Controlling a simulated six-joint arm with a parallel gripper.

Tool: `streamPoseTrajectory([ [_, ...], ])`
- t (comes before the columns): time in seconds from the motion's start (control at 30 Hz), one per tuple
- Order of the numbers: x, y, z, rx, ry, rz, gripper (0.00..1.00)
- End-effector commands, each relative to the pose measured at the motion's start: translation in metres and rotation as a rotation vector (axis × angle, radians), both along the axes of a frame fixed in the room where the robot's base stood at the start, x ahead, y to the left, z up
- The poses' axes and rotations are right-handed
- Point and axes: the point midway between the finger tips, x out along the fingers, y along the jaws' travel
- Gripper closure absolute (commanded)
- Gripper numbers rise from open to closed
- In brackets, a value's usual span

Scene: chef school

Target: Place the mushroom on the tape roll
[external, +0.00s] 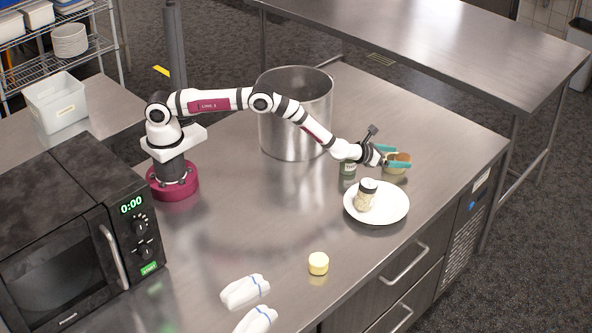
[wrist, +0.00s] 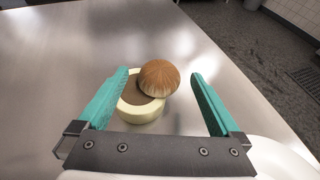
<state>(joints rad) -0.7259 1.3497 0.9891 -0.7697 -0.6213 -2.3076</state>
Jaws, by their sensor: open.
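The mushroom (wrist: 158,76) has a rounded brown cap with a paler underside. It overlaps the far right part of the pale yellow tape roll (wrist: 128,113) and appears to rest on its rim, off-centre; the contact is hidden. The roll lies flat on the steel table. My gripper (wrist: 161,74) is open, with one teal finger on each side of the mushroom and clear gaps to both. In the external view my gripper (external: 397,156) is low beyond the plate, the mushroom (external: 402,157) between its fingers and the tape roll (external: 394,171) just below.
A white plate (external: 392,213) holding a jar (external: 366,195) stands close in front of my gripper. A green-labelled jar (external: 348,170) is just left of it, and a big steel pot (external: 290,125) farther left. The table beyond the roll is clear.

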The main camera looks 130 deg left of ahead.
Motion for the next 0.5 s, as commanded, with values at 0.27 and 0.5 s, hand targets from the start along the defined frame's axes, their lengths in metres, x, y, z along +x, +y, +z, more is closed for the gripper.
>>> streamPoseTrajectory([
  [0.27,-0.020,-0.053,0.025,0.001,-0.002,-0.004,0.00],
  [0.5,-0.035,-0.087,0.039,0.001,-0.003,-0.002,0.00],
])
